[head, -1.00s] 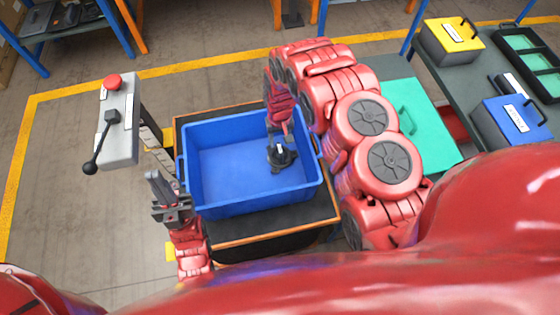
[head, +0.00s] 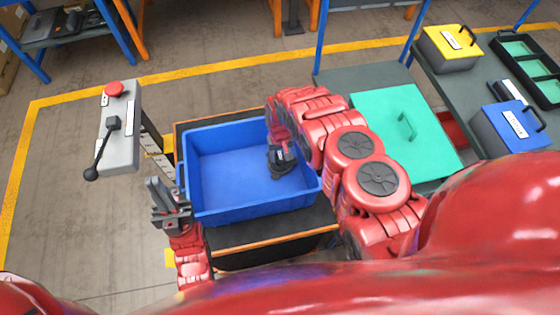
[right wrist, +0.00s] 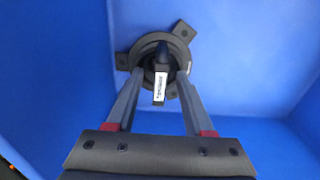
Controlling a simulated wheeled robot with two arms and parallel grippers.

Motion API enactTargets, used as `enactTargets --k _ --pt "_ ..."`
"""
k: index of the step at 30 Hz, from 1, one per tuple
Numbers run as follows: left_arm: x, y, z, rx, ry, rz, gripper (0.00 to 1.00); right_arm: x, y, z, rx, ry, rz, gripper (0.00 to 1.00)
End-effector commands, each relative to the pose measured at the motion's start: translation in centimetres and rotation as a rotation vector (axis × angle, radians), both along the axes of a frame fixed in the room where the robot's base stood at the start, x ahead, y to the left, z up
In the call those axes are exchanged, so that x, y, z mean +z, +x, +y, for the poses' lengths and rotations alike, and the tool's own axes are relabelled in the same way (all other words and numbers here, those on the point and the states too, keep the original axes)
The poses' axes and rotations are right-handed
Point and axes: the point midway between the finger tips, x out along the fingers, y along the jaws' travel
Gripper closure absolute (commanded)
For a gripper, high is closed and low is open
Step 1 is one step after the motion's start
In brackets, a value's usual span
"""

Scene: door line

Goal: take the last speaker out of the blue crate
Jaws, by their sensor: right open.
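The blue crate (head: 215,208) stands on a dark cart in front of me. The last speaker (right wrist: 148,47), a dark round piece with corner tabs and a white label, lies on the crate floor; the head view shows it (head: 282,168) partly hidden by my right gripper. My right gripper (right wrist: 160,78) reaches down into the crate. Its two fingers are open, one on each side of the speaker's middle part, and I cannot tell whether they touch it. My left gripper (head: 160,190) is outside the crate, beside its left wall, empty, its fingers pointing up.
A grey control box (head: 120,140) with a red button and a black lever stands left of the crate. A green lidded case (head: 385,120) lies on the right. A yellow case (head: 448,50), a blue case (head: 508,128) and a black tray (head: 525,65) sit on the right bench.

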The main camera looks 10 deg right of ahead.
Motion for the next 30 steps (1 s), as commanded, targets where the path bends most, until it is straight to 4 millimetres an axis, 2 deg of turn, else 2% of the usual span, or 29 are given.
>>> enactTargets --k 4,13,30 --pt "-0.02 0.01 0.0 0.0 0.0 0.0 1.0 0.01 0.01 0.0 0.0 0.0 0.0 0.47" --pt "-0.03 0.0 0.0 0.0 0.0 0.0 1.0 0.02 0.01 0.0 0.0 0.0 0.0 1.0" --pt "-0.02 0.0 0.0 0.0 0.0 0.0 1.0 0.02 0.01 0.0 0.0 0.0 0.0 1.0"
